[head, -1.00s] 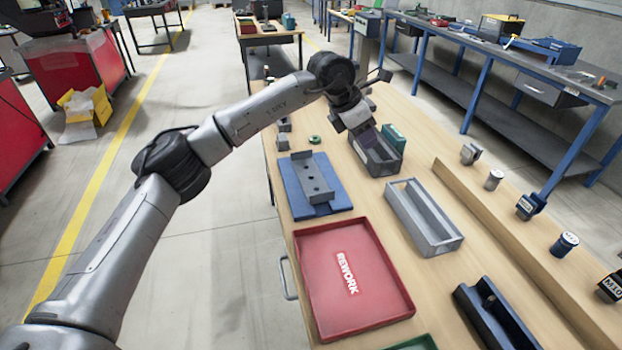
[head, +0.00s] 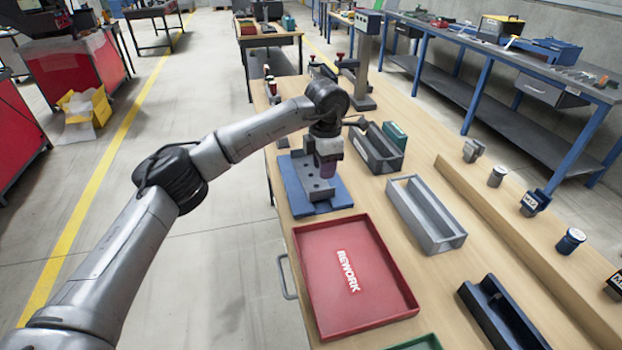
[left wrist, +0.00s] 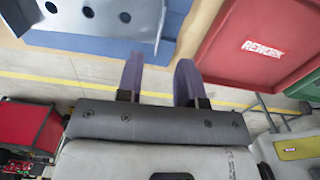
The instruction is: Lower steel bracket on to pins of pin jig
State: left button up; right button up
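The steel bracket (head: 306,182), a grey channel with round holes, lies on a blue plate (head: 336,198), which looks like the pin jig, on the wooden bench. The left wrist view shows the bracket's holed face (left wrist: 105,14) and the blue plate's edge (left wrist: 85,42) at the top. I cannot make out any pins. My left gripper (head: 326,170) points down over the bracket and hides part of it. Its two purple fingers (left wrist: 157,80) stand apart with nothing between them. I cannot tell whether they touch the bracket. My right gripper is in neither view.
A red REWORK tray (head: 318,319) stands in front of the blue plate. A grey open bin (head: 440,240) and a dark bin (head: 372,157) stand to the right. A wooden ledge (head: 500,218) runs along the bench, with small labelled parts beyond it.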

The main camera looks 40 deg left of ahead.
aim_at(323, 190)
pick_arm(q)
notch_tip(323, 190, down, 2)
jog(key=shift+f, duration=0.1)
notch_tip(323, 190, down, 5)
jog(key=b, duration=0.3)
jog(key=shift+s, duration=0.1)
jog(key=shift+c, duration=0.6)
grip_shut()
jog(key=shift+r, duration=0.2)
